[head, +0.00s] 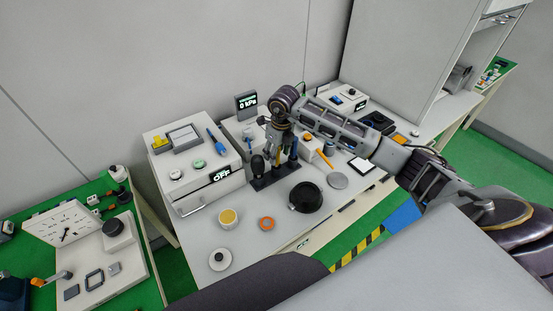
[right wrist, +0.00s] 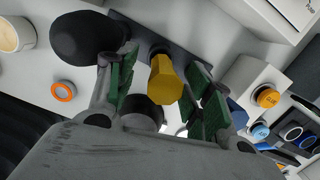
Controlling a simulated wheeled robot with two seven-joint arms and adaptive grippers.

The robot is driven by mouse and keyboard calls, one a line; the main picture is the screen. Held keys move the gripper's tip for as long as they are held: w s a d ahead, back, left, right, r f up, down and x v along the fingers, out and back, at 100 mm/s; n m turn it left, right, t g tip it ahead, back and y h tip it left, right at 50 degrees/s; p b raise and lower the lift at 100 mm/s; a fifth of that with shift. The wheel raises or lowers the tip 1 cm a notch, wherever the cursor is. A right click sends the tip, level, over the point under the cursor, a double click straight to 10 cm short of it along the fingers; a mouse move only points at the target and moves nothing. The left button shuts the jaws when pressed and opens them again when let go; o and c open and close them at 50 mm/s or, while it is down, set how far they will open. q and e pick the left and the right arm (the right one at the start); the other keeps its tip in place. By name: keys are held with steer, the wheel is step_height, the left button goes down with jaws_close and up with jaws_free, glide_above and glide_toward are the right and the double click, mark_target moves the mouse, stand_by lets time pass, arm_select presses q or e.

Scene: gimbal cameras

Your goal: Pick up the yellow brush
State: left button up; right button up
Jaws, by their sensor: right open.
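My right gripper (head: 279,150) is open and points down over a dark rack (head: 264,183) on the bench. In the right wrist view a yellow faceted handle end (right wrist: 165,80), which looks like the yellow brush, stands between the green-padded fingers of the gripper (right wrist: 163,92). A black rounded piece (head: 258,165) stands at the left of the rack. My left gripper is not in view.
A black bowl (head: 307,198), an orange ring (head: 266,224) and a cup with yellow contents (head: 228,218) stand in front of the rack. A white instrument box (head: 195,165) stands to the left.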

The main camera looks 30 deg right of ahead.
steer(key=f, duration=0.3)
steer(key=shift+w+p, duration=0.2)
steer(key=shift+p, duration=0.15)
steer(key=shift+f, duration=0.55)
steer(key=c, duration=1.1)
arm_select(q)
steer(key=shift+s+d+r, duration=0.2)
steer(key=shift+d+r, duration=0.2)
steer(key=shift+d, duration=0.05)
arm_select(e)
steer(key=shift+r, duration=0.1)
